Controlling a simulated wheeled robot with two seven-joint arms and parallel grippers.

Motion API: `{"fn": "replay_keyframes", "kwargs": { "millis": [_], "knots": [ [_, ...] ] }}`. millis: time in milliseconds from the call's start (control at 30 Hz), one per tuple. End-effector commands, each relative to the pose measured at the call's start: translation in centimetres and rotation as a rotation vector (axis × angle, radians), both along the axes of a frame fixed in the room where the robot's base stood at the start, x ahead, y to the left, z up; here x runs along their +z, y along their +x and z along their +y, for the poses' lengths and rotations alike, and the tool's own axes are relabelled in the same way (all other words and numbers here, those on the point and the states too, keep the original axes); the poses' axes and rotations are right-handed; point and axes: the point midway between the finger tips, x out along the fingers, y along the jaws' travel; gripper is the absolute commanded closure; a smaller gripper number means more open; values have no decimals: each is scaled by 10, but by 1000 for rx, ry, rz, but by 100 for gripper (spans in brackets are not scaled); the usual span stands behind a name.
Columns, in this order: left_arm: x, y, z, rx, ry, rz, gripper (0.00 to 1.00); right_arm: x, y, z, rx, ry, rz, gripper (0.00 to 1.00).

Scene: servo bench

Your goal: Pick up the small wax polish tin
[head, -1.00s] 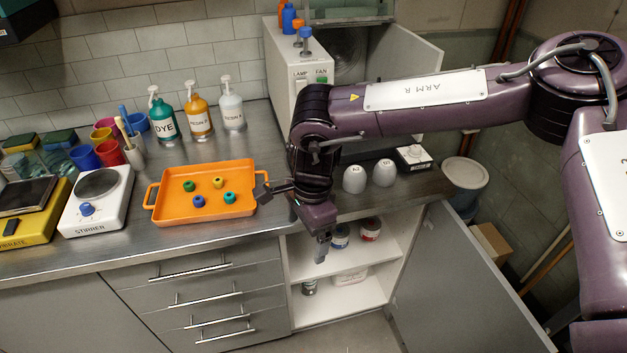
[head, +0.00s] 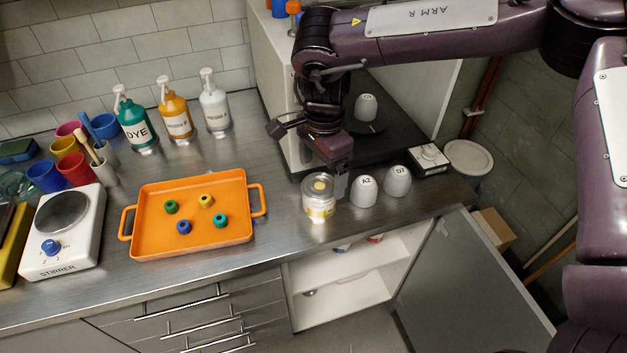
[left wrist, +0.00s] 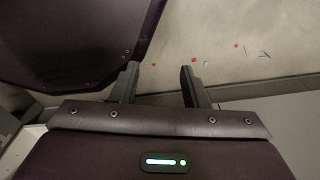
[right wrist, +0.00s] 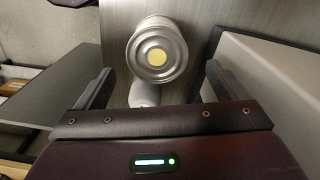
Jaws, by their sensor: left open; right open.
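A small silvery tin (head: 318,204) with a yellow disc on its lid and a yellow label stands upright on the metal counter. I cannot read its label, so I cannot tell if it is the wax polish. My right gripper (head: 308,158) is open just above and behind it, close to the tin. In the right wrist view the tin (right wrist: 157,48) shows from above, ahead of and between the open fingers (right wrist: 155,88), with nothing held. My left gripper (left wrist: 160,82) is open and empty, and shows only in the left wrist view.
An orange tray (head: 150,238) with small coloured pieces lies left. The cabinet (head: 360,255) below is open, with tins partly hidden inside.

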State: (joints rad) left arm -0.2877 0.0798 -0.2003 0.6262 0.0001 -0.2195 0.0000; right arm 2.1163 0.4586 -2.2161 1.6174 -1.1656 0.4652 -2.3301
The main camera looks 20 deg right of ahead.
Motion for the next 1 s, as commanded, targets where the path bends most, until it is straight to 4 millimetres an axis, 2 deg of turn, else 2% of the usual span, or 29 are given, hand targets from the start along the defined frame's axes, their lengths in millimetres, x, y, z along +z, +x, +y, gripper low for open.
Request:
{"fn": "replay_keyframes", "kwargs": {
  "millis": [400,600,833,867,1000],
  "knots": [
    [16,-27,2,0,3,39,59,-50,-1,6,1,-2,6,8],
    [19,-21,2,1,3,30,59,-73,0,6,0,-1,2,8],
    [20,-5,0,1,0,7,59,-76,0,6,0,-1,1,8],
    [20,-5,0,0,1,7,59,-76,0,6,0,-1,1,9],
    [20,-7,1,0,1,10,59,-75,0,6,0,0,1,28]
  ]
}}
